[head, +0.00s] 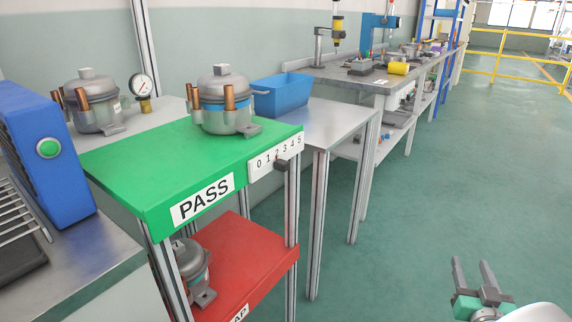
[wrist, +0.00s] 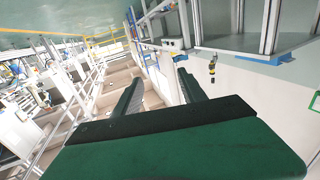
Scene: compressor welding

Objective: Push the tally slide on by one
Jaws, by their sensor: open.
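The tally strip (head: 262,172) is a white plate numbered 0 to 5 on the front edge of the green PASS shelf (head: 140,165). The tally slide (head: 281,164) is a small dark block at the strip's lower edge, below about 2 or 3; I cannot tell exactly which. My gripper (head: 471,264) is at the lower right of the head view, open and empty, well to the right of the strip and apart from it. In the wrist view its two dark fingers (wrist: 160,82) stand apart with nothing between them. The slide cannot be made out there.
A compressor (head: 222,105) stands on the green shelf, and another (head: 190,265) on the red shelf (head: 255,265) below. A blue bin (head: 282,95) sits on the grey table (head: 325,121) behind. A blue box with a green button (head: 45,150) is at left. Floor (head: 400,220) between shelf and gripper is clear.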

